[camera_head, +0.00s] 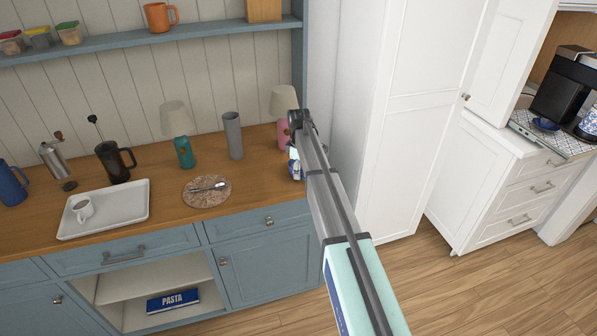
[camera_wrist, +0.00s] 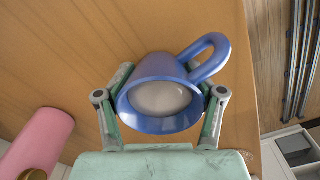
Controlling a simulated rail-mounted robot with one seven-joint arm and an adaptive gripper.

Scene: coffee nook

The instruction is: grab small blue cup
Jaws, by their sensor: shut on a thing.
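The small blue cup (camera_wrist: 152,68) is in the wrist view, its round mouth towards the camera and its handle pointing to the upper right. My gripper (camera_wrist: 162,85) is shut on the cup, with one finger on each side of its body. The wooden countertop shows behind the cup; I cannot tell whether the cup touches it. In the head view my gripper (camera_head: 295,160) is at the right end of the counter, close to a pink lamp, and my arm hides most of the cup.
The pink lamp (camera_head: 284,104) stands beside my gripper; its pink body (camera_wrist: 38,140) also shows in the wrist view. A grey cylinder (camera_head: 233,136) and a teal lamp (camera_head: 184,150) stand further left. A tall white cabinet (camera_head: 410,110) is close on the right.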

